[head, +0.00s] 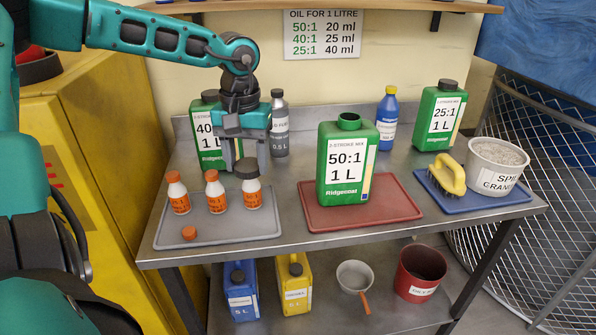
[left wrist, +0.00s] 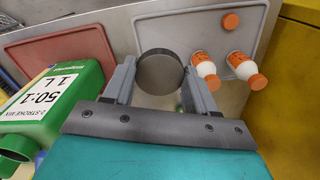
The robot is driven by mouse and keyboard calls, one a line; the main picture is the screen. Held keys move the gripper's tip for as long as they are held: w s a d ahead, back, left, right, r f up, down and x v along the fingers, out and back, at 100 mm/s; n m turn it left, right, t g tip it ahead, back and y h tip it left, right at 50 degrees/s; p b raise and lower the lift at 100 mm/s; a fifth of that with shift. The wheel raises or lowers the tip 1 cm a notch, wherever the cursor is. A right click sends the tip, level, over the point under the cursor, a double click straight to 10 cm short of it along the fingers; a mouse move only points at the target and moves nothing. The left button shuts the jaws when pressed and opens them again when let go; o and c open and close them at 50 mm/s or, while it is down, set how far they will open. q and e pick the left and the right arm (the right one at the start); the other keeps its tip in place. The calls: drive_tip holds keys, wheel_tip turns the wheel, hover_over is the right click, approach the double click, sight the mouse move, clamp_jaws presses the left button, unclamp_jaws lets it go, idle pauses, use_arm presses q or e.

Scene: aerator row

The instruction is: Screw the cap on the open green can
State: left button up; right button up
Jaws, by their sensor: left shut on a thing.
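The open green can (head: 333,197), labelled 50:1 1 L, stands upright on the red mat, its round mouth (head: 349,120) uncovered. It also shows at the left of the left wrist view (left wrist: 78,82). My left gripper (head: 245,165) is over the grey tray, left of the can, fingers down. It is shut on a dark grey cap (left wrist: 160,73), seen between the fingers. In the head view the cap (head: 246,170) appears at the top of the rightmost small white bottle (head: 251,185); I cannot tell whether they touch. My right gripper is not in view.
The grey tray (head: 220,233) holds small orange-labelled bottles and a loose orange cap (head: 189,233). Capped green cans (head: 440,118), a blue bottle (head: 384,118) and a grey bottle (head: 280,125) stand behind. A blue mat (head: 475,203) holds a brush (head: 448,175) and a bucket (head: 490,165).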

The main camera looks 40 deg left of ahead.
use_arm(q)
drive_tip(key=s+f+n, duration=0.2)
drive_tip(key=s+f, duration=0.3)
drive_tip(key=f, duration=0.2)
drive_tip(key=w+d+f+m+b, duration=0.2)
drive_tip(key=d+f+b, duration=0.1)
drive_tip(key=d, duration=0.5)
drive_tip(key=w+d+f+m+b, duration=0.3)
drive_tip(key=d, duration=0.4)
drive_tip(key=w+d+f+m+b, duration=0.2)
drive_tip(key=d+f+m+b, duration=0.1)
drive_tip(key=d, duration=0.5)
drive_tip(key=shift+w+d+f+b, duration=0.2)
drive_tip(key=shift+d+b, duration=0.15)
drive_tip(key=shift+b, duration=0.15)
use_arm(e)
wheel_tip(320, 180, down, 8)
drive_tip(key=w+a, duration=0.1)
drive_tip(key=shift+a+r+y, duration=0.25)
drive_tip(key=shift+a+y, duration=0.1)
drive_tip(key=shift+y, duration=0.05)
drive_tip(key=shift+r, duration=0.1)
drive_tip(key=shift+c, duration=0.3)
